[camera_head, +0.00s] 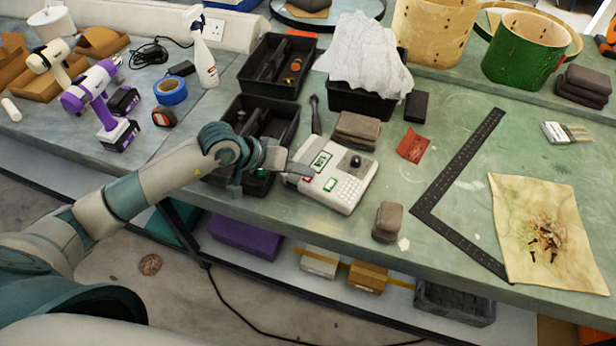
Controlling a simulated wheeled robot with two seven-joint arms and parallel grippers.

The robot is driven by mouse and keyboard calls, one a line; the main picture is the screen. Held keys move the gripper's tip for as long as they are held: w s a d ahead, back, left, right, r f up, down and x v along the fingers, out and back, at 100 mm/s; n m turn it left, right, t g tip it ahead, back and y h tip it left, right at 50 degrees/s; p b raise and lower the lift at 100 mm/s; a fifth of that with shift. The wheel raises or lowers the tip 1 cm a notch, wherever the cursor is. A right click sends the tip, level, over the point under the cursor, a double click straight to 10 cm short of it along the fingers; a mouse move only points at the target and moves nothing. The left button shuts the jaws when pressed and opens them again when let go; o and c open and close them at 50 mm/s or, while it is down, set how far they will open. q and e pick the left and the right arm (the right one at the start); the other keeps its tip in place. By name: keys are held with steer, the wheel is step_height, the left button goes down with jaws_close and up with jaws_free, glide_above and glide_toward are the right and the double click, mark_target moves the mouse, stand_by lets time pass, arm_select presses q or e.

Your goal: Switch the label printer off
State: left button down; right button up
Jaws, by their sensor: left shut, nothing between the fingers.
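The label printer (338,188) is a white box with a keypad, a small greenish display and a dark knob on top. It stands on the green bench near its front edge, at the middle of the view. My left arm reaches in from the left. My left gripper (303,169) is shut and empty, with its fingertips at the printer's left side, by the display. I cannot tell whether they touch the printer. The gripper partly covers the printer's left edge, and the switch's state is not clear. My right gripper is out of view.
Black bins (273,68) stand behind and left of the printer. Grey-brown blocks (357,130) lie behind it, with another block (388,222) to its right. A black metal square (462,160) and a stained cloth (550,235) lie further right.

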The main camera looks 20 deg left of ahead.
mark_target(304, 181)
arm_select(q)
steer(key=shift+f+b, duration=0.3)
steer(key=shift+b, duration=0.2)
stand_by(0.5)
steer(key=shift+r, duration=0.1)
stand_by(0.3)
steer(key=shift+r, duration=0.7)
steer(key=shift+r+p, duration=0.35)
steer(key=shift+r, duration=2.15)
